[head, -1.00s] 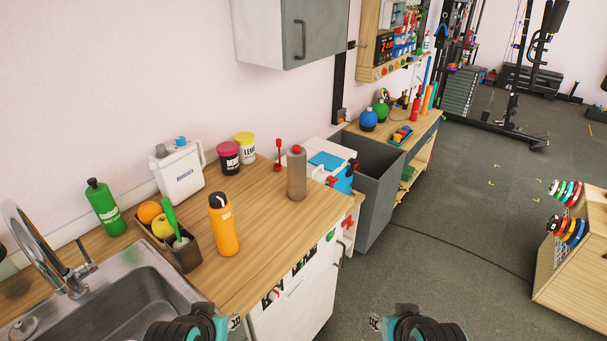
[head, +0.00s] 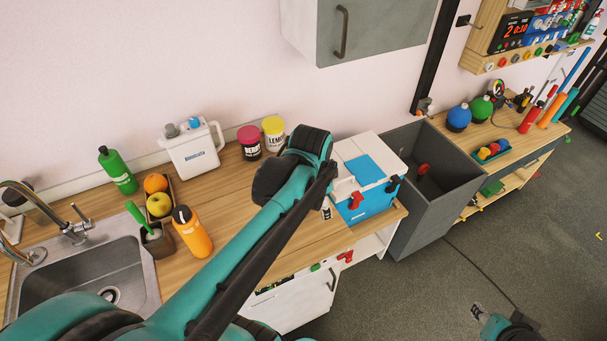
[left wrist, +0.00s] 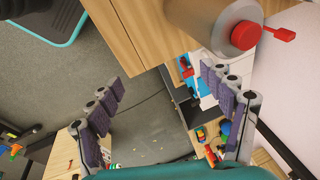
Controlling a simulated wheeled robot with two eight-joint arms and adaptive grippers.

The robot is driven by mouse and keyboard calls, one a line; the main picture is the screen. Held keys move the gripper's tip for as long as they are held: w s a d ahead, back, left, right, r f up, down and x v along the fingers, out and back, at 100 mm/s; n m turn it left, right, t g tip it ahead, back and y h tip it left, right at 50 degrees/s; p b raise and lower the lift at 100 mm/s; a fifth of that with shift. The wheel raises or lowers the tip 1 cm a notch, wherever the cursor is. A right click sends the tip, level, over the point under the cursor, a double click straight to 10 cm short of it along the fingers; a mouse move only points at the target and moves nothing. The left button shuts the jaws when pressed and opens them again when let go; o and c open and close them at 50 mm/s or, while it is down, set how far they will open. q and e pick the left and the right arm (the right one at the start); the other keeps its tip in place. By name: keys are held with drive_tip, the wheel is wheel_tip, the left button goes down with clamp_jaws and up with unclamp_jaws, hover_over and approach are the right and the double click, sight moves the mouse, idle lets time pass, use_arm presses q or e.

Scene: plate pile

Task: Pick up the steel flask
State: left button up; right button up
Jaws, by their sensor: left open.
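The steel flask (left wrist: 205,25), a brownish metal cylinder with a red cap (left wrist: 246,35), shows at the top of the left wrist view, beyond my left gripper's fingers. In the head view my left arm hides it. My left gripper (left wrist: 166,105) is open, its two dark padded fingers wide apart with nothing between them; the flask is outside the gap, nearer the right finger. In the head view my left wrist is over the wooden counter (head: 230,190). My right gripper (head: 478,312) shows partly at the lower right, over the floor, away from the counter.
An orange bottle (head: 192,232), green bottle (head: 118,170), fruit box and white jug (head: 192,150) stand left on the counter. Two tubs (head: 273,133) stand behind my left wrist. A blue-and-white cooler (head: 366,172) is right of it, then a grey bin (head: 425,195).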

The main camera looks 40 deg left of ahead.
use_arm(q)
drive_tip(key=w+a+r+m+g+p, duration=0.1)
drive_tip(key=a+m, duration=0.1)
drive_tip(key=a, duration=0.1)
drive_tip(key=w+a+r+m+g+p, duration=0.1)
drive_tip(key=a+m+p, duration=0.1)
drive_tip(key=a, duration=0.1)
drive_tip(key=a+m+p, duration=0.1)
drive_tip(key=a, duration=0.2)
drive_tip(key=shift+w+r+m+g+h+p, duration=0.3)
drive_tip(key=shift+w+r+m+g+p, duration=0.1)
wheel_tip(320, 180, down, 8)
drive_tip(key=b, duration=0.2)
drive_tip(key=shift+w+a+f+m, duration=0.15)
drive_tip(key=shift+w+a+m, duration=0.1)
drive_tip(key=shift+w+m, duration=0.1)
drive_tip(key=c, duration=1.8)
clamp_jaws()
use_arm(e)
wheel_tip(320, 180, up, 5)
drive_tip(key=shift+w+d+r, duration=0.1)
drive_tip(key=shift+w, duration=0.05)
